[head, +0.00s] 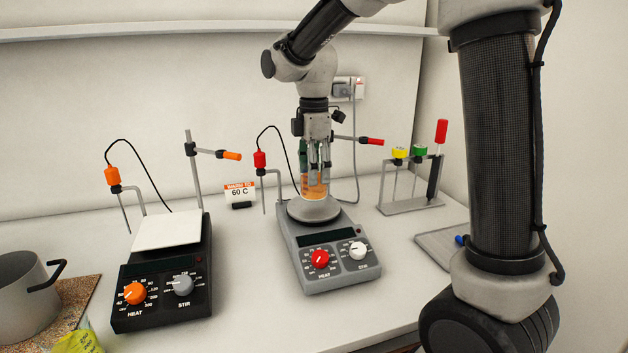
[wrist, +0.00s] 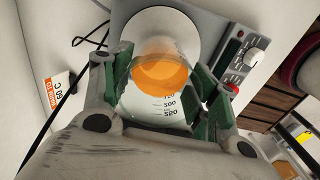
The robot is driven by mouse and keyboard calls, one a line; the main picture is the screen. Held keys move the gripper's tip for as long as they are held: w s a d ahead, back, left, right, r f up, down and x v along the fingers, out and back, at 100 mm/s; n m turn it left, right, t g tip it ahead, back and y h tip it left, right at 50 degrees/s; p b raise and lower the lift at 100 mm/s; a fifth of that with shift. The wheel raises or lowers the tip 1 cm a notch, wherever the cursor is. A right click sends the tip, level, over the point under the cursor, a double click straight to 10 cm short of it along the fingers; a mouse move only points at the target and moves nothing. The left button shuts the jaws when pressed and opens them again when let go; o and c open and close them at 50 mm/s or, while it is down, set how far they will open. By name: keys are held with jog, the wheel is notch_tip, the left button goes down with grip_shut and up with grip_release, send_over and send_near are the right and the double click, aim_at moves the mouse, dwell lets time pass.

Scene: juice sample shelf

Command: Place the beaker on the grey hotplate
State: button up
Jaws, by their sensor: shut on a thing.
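The beaker (head: 315,187) is clear glass with orange liquid and stands upright over the round plate of the grey hotplate (head: 330,270). In the wrist view the beaker (wrist: 158,98) shows its volume marks between the green finger pads. My gripper (head: 317,170) is shut on the beaker from above. In the wrist view, my gripper (wrist: 155,90) has one pad on each side of the glass. The hotplate's round top (wrist: 192,22) shows behind the beaker. I cannot tell whether the beaker's base touches the plate.
A black hotplate (head: 165,285) with a white square top stands to the left. A red-clamped stand and probe (head: 262,165) are close behind the grey hotplate. A "60 C" sign (head: 240,193) stands between the hotplates. A pot (head: 25,290) is far left; a tool rack (head: 412,205) is right.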

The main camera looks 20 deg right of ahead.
jog(key=shift+f, duration=1.3)
jog(key=shift+f, duration=0.1)
jog(key=o, duration=1.2)
notch_tip(320, 180, up, 12)
jog(key=s+d+r+m+t, duration=0.1)
jog(key=s+d+m+t, duration=0.1)
jog(key=s+d+m, duration=0.8)
jog(key=s+d+f+m+t, duration=0.1)
jog(key=s+d+f+m, duration=0.1)
jog(key=s, duration=0.5)
jog(key=s+d+f+m+t, duration=0.1)
jog(key=s+d+f+m, duration=0.2)
jog(key=s+f+m, duration=0.2)
jog(key=s+m, duration=0.1)
jog(key=s, duration=0.2)
